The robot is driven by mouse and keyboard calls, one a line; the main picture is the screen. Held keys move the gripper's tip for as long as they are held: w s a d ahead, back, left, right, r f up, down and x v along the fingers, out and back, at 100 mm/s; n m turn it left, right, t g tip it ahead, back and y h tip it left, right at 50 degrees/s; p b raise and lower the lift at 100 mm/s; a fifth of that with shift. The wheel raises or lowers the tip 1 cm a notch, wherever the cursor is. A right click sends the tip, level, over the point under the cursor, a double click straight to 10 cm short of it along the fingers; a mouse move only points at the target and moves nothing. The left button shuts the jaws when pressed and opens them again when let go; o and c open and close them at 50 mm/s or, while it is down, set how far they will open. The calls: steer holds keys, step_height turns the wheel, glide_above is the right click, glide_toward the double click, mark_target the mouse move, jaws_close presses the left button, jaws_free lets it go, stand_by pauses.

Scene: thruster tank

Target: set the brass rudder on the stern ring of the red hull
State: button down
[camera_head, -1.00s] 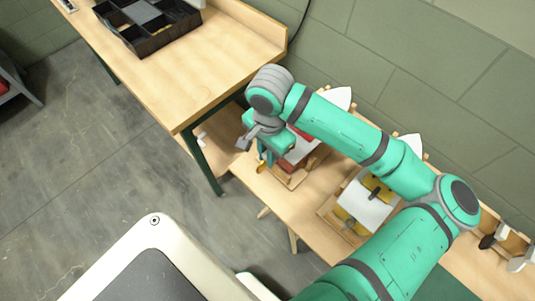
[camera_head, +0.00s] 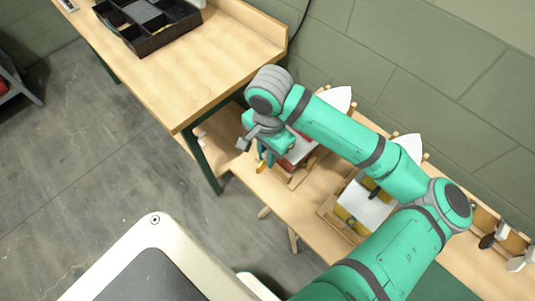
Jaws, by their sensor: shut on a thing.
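The red hull (camera_head: 301,162) with a pale deck sits in a wooden cradle on the lower bench, its pointed white end (camera_head: 338,98) toward the wall. My arm covers its middle. My gripper (camera_head: 265,158) is at the near end of this hull, pointing down and shut on the brass rudder (camera_head: 261,167). Only a small yellow bit of the rudder shows below the fingers. The stern ring is hidden or too small to make out, and I cannot tell whether the rudder touches it.
A yellow hull (camera_head: 345,221) with a white deck stands in another cradle to the right, partly under my arm. Dark-and-white propeller-like parts (camera_head: 505,245) lie at the far right. A higher wooden bench (camera_head: 190,85) with a black divided tray (camera_head: 150,42) stands at the left, close to my gripper.

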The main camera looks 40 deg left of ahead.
steer(key=shift+w+d+f, duration=0.1)
steer(key=shift+w+f, duration=0.1)
steer(key=shift+f, duration=0.35)
stand_by(0.9)
steer(key=shift+s+f, duration=0.15)
steer(key=shift+f, duration=0.55)
stand_by(0.8)
steer(key=c, duration=1.6)
jaws_free()
steer(key=shift+r, duration=0.1)
steer(key=shift+r, duration=3.9)
